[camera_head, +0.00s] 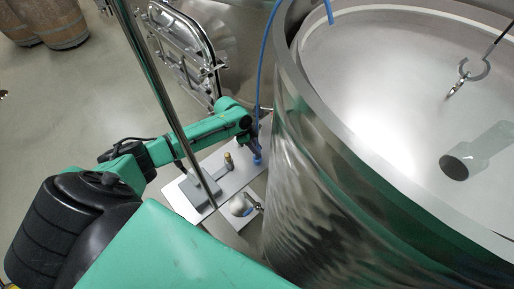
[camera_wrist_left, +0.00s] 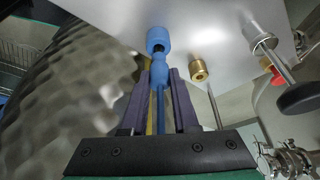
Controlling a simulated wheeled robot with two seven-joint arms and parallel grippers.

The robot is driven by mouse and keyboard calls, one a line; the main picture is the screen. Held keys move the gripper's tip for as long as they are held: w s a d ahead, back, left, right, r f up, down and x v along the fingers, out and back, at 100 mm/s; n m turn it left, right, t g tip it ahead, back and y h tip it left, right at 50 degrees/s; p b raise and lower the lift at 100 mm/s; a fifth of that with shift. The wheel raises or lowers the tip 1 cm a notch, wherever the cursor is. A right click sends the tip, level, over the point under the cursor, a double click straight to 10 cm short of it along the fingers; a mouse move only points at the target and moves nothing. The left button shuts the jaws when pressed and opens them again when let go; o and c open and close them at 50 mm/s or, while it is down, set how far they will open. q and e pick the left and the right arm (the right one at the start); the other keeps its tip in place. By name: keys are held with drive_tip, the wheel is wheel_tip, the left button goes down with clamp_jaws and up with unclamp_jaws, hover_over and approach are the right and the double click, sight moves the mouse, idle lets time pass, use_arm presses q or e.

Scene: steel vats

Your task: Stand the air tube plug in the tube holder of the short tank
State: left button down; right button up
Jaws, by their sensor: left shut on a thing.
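The blue air tube plug (camera_wrist_left: 159,72) is held between the purple fingers of my left gripper (camera_wrist_left: 160,85), with the blue tube running back between them. A blue cup-like holder (camera_wrist_left: 158,37) is fixed to a pale metal plate directly ahead of the plug. The plug's tip is at the holder's dark opening; I cannot tell whether it has entered. In the head view my left gripper (camera_head: 254,143) is beside the large steel tank (camera_head: 310,165), above a blue piece (camera_head: 257,158) at the plate. The tube (camera_head: 261,70) arches up past the tank rim. My right gripper is not in view.
The plate (camera_head: 205,172) also carries a brass fitting (camera_head: 228,161), which shows beside the holder in the wrist view (camera_wrist_left: 199,70). A steel pipe (camera_head: 165,90) crosses in front of my left arm. A tank hatch (camera_head: 185,45) stands behind. Open floor lies to the left.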

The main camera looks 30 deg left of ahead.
use_arm(q)
drive_tip(key=shift+f+b, duration=0.55)
drive_tip(key=shift+f, duration=0.25)
drive_tip(key=c, duration=0.6)
unclamp_jaws()
drive_tip(key=b+v, duration=0.1)
drive_tip(key=v, duration=1.3)
drive_tip(key=shift+r, duration=0.3)
drive_tip(key=shift+s, duration=0.1)
